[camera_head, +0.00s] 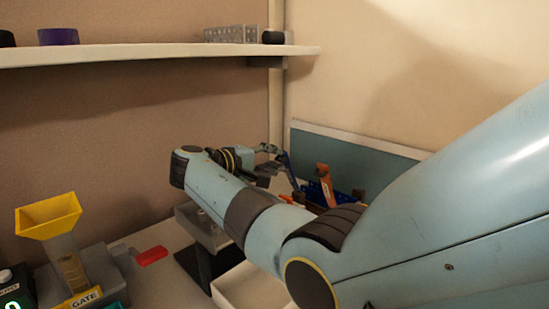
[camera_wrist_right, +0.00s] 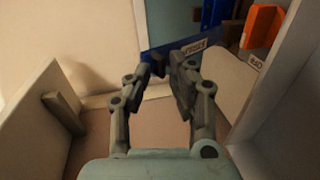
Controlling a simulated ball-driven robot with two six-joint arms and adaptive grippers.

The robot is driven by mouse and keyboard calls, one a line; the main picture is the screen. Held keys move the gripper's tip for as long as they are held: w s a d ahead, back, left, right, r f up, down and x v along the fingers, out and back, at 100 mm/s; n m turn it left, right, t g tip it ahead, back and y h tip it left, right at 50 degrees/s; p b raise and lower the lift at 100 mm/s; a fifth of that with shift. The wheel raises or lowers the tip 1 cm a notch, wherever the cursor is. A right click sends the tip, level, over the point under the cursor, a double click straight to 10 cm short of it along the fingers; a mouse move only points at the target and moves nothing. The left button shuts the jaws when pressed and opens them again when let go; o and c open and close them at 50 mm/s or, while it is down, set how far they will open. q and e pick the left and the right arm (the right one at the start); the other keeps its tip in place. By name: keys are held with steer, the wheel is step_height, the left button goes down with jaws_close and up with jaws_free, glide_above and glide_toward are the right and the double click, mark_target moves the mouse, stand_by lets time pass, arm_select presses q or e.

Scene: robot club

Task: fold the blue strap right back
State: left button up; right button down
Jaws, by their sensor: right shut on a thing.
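My right gripper (camera_head: 277,158) is at the far end of my right arm, in front of the teal board. It is shut on the blue strap (camera_head: 291,172), which slants down from the fingertips in the head view. In the right wrist view the fingers (camera_wrist_right: 166,68) close in on a dark blue piece of the strap (camera_wrist_right: 150,58). The fingers hide much of the held part, and my arm hides what lies below it in the head view. My left gripper is not in view.
An orange strap (camera_head: 325,184) stands just right of the blue one. A teal board (camera_head: 345,160) leans behind. A white tray (camera_head: 240,287) lies below my arm. A yellow funnel (camera_head: 48,215) and a red piece (camera_head: 152,256) are at left. A shelf (camera_head: 150,53) runs above.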

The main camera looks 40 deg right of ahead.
steer(key=shift+s+f, duration=0.25)
steer(key=shift+f, duration=0.55)
steer(key=c, duration=1.5)
jaws_free()
steer(key=shift+o, duration=0.9)
steer(key=shift+w+d+f, duration=0.15)
steer(key=shift+o, duration=0.2)
steer(key=shift+d, duration=0.15)
steer(key=v, duration=0.7)
steer(key=shift+w+a+r, duration=0.1)
steer(key=shift+a+r, duration=0.25)
steer(key=shift+r, duration=0.05)
